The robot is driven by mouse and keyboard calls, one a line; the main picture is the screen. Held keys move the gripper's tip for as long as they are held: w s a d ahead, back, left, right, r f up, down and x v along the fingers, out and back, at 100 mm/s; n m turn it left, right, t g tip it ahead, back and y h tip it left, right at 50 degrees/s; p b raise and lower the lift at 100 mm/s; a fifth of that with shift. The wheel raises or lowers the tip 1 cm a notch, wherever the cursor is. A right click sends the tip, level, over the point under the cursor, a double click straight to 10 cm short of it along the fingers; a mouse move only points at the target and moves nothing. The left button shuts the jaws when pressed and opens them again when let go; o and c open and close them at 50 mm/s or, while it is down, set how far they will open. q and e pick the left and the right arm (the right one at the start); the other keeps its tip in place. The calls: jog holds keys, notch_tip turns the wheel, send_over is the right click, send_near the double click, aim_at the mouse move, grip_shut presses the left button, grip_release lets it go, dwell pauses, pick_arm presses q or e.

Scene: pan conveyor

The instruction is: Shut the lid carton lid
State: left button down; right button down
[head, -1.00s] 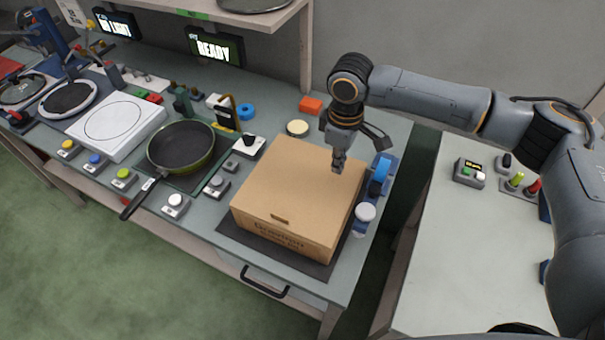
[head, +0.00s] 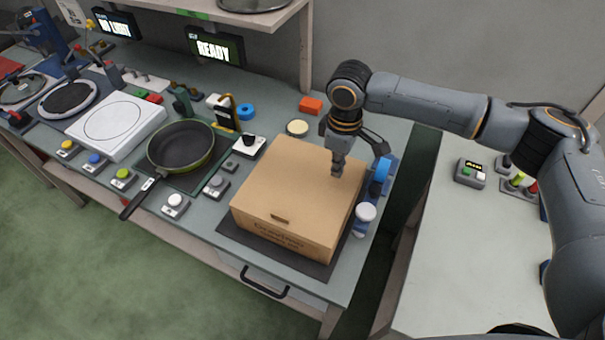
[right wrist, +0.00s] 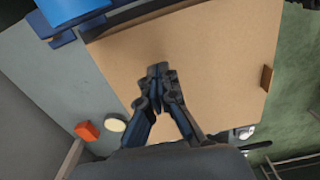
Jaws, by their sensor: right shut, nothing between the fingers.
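The lid carton (head: 291,200) is a brown cardboard box on a dark mat (head: 232,234) at the front of the bench. Its lid lies flat over the top, with a dark slot near the front edge. My right gripper (head: 337,172) is shut and empty, pointing down at the back right part of the lid. In the right wrist view the shut fingertips (right wrist: 158,70) are over the lid (right wrist: 200,55); whether they touch it I cannot tell. My left gripper is not in view.
A dark pan (head: 181,147) stands left of the carton. A blue tape dispenser (head: 379,177) and a white-topped jar (head: 365,212) stand close to its right side. An orange block (head: 311,105) and a round pale disc (head: 297,128) lie behind it.

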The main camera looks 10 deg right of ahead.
jog(key=shift+f, duration=0.6)
jog(key=shift+r, duration=0.1)
dwell(0.5)
notch_tip(320, 180, up, 8)
jog(key=p, duration=0.9)
